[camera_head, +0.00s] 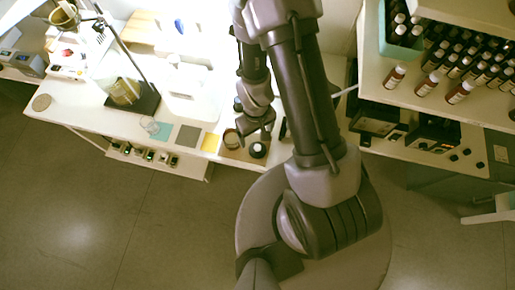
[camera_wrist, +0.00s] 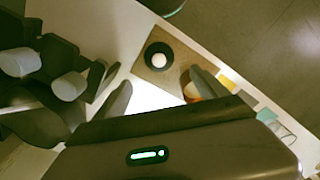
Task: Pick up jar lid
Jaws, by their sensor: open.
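A round black piece with a pale centre, which looks like the jar lid (camera_wrist: 149,49), lies on a brown square mat (camera_wrist: 172,75) in the wrist view. The lid also shows in the head view (camera_head: 258,150), near the front edge of the bench. An amber jar (camera_head: 232,139) stands just left of it; in the wrist view it is partly hidden behind the right finger. My gripper (camera_wrist: 162,90) is open and empty, pointing down at the mat. The lid shows ahead of the gap between the fingers, apart from them.
Coloured squares, including a yellow one (camera_head: 211,142), and a clear glass beaker (camera_head: 150,125) line the bench front. A stand with a flask (camera_head: 124,91) is further left. Brown bottles (camera_head: 459,92) crowd the right shelf. Dark equipment with pale round ends (camera_wrist: 68,86) is close left in the wrist view.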

